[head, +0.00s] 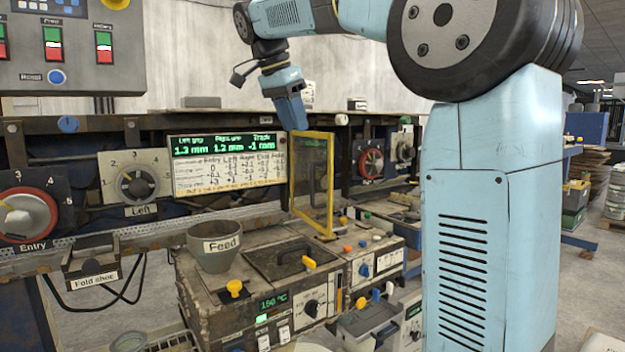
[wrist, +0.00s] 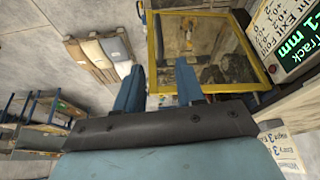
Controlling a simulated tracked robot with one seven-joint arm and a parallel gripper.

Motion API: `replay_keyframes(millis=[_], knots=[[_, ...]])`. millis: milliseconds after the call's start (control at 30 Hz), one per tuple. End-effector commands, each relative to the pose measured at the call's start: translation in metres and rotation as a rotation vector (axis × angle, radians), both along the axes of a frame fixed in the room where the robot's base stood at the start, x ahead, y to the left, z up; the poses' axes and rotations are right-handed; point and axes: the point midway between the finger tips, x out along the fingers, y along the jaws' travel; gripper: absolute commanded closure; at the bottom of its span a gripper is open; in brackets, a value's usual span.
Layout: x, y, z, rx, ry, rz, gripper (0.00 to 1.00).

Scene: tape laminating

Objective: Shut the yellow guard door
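The yellow guard door (head: 313,181) is a yellow frame around a see-through panel. It stands upright at the middle of the machine, swung out at an angle from the back panel. My gripper (head: 296,122) points down at the door's top left corner in the head view. In the wrist view my gripper (wrist: 158,85) has its two blue fingers spread apart. There the left bar of the door (wrist: 153,52) shows in the gap between them. I cannot tell whether a finger touches the frame.
The display board (head: 227,158) is just left of the door. Below are a grey Feed cup (head: 214,247), a dark hatch with a yellow knob (head: 309,262), and several coloured knobs. A red-ringed dial (head: 371,162) sits behind, to the right. My arm fills the right side.

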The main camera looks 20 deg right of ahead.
Motion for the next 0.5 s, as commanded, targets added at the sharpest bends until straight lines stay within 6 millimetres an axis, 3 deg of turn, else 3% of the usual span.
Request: replay_keyframes(millis=[267,500], knots=[[0.006,-0.01,-0.03,-0.002,0.001,-0.038,0.62],[0.011,-0.025,-0.068,-0.003,0.002,-0.037,0.62]])
